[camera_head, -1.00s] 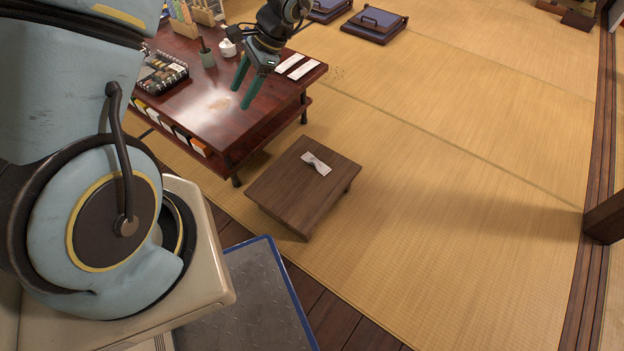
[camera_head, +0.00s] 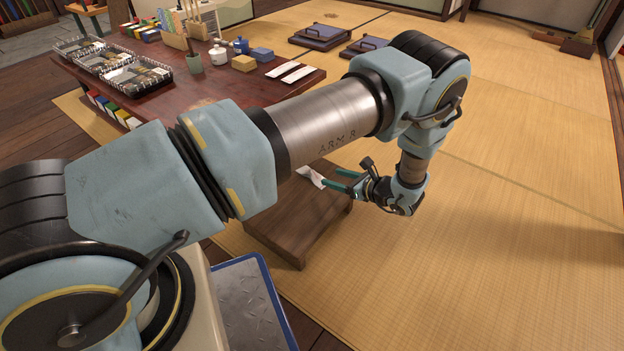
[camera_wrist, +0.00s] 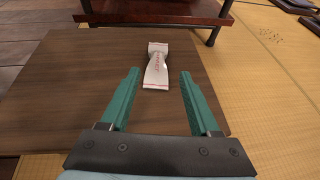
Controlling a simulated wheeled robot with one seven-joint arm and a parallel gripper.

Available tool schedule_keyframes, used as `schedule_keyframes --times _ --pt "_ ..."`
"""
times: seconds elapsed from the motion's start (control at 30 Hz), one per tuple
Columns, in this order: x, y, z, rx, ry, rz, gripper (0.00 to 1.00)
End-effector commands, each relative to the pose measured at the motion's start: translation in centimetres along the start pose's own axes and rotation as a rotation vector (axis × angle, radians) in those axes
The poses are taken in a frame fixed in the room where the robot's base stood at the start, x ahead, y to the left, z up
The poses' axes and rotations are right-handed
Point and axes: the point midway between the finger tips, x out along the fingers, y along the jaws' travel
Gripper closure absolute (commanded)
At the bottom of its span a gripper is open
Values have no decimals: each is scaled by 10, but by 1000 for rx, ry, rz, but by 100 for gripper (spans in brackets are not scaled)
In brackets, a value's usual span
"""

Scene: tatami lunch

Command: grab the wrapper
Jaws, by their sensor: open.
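The wrapper (camera_wrist: 156,66) is a white, twisted strip with red print, pinched at its middle. It lies on the small brown wooden table (camera_wrist: 60,90). In the head view the wrapper (camera_head: 312,178) is partly hidden by my arm, as is the small table (camera_head: 290,232). My gripper (camera_wrist: 158,80) has two green fingers, spread open and empty. In the wrist view the wrapper lies between and just beyond the fingertips. In the head view my gripper (camera_head: 339,180) reaches in from the right, its tips close to the wrapper. I cannot tell how high they are above the table.
The larger lacquered table (camera_head: 200,95) stands behind, with trays (camera_head: 138,75), a green cup (camera_head: 193,62) and white paper strips (camera_head: 297,74). Its lower edge and leg (camera_wrist: 214,33) show beyond the wrapper. Open tatami (camera_head: 500,200) lies to the right.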

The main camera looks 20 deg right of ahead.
Motion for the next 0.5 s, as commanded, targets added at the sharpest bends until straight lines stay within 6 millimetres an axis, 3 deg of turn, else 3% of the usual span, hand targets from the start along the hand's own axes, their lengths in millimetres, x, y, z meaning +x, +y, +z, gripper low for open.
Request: schedule_keyframes --times 0.1,0.5 --pt "22 2 -2 0 -1 5 38" --pt "73 5 -5 -2 2 7 38"
